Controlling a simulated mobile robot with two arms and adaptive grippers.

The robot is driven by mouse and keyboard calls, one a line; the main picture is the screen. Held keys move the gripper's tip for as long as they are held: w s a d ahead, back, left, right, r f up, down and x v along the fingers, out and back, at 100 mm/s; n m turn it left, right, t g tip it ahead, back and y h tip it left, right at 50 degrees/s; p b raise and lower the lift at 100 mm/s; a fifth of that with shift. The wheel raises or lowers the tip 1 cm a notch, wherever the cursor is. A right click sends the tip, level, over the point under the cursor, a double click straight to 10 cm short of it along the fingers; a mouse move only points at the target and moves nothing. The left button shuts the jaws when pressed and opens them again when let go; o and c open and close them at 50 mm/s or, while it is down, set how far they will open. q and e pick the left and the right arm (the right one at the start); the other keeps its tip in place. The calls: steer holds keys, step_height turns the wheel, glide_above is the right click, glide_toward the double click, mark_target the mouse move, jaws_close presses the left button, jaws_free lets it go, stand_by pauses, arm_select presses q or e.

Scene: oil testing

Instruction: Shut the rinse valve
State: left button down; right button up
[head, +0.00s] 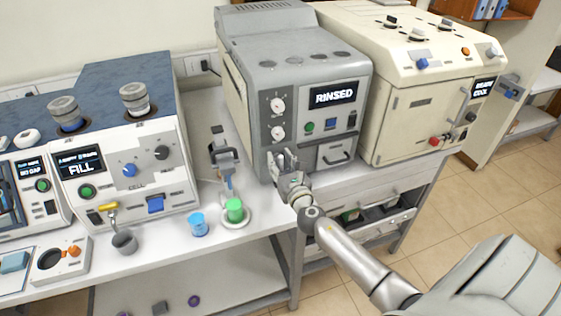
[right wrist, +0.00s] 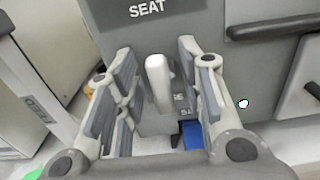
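The grey machine (head: 300,65) has a lit display (head: 333,96) reading "RINSED". A pale upright lever (right wrist: 159,82) stands on its grey front in the right wrist view, below the word "SEAT". It appears to be the valve handle, but its own label is mostly hidden. My right gripper (head: 284,160) is at the machine's lower left front. In the right wrist view the gripper (right wrist: 157,62) is open, with one finger on each side of the lever and gaps visible between. My left gripper is not in view.
A green cup (head: 235,210) on a white dish and a blue cup (head: 198,226) stand on the bench left of my right gripper. A machine reading "FILL" (head: 115,165) has a yellow-handled tap (head: 108,208) over a grey cup (head: 124,243). A cream machine (head: 415,120) stands at the right.

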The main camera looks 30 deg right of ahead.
steer(key=shift+c, duration=0.4)
jaws_close()
steer(key=shift+m, duration=0.4)
steer(key=m+b, duration=0.1)
steer(key=m, duration=0.1)
steer(key=shift+d+f+m, duration=0.1)
steer(key=shift+m, duration=0.2)
steer(key=m+b, duration=0.1)
steer(key=m, duration=0.2)
steer(key=shift+m+b, duration=0.3)
steer(key=m+b, duration=0.1)
steer(key=m, duration=0.4)
steer(key=shift+d+f+m, duration=0.1)
steer(key=shift+d+m, duration=0.05)
steer(key=shift+m, duration=0.15)
steer(key=m, duration=0.5)
steer(key=shift+s+f+b, duration=0.1)
steer(key=shift+b, duration=0.3)
steer(key=shift+m, duration=0.4)
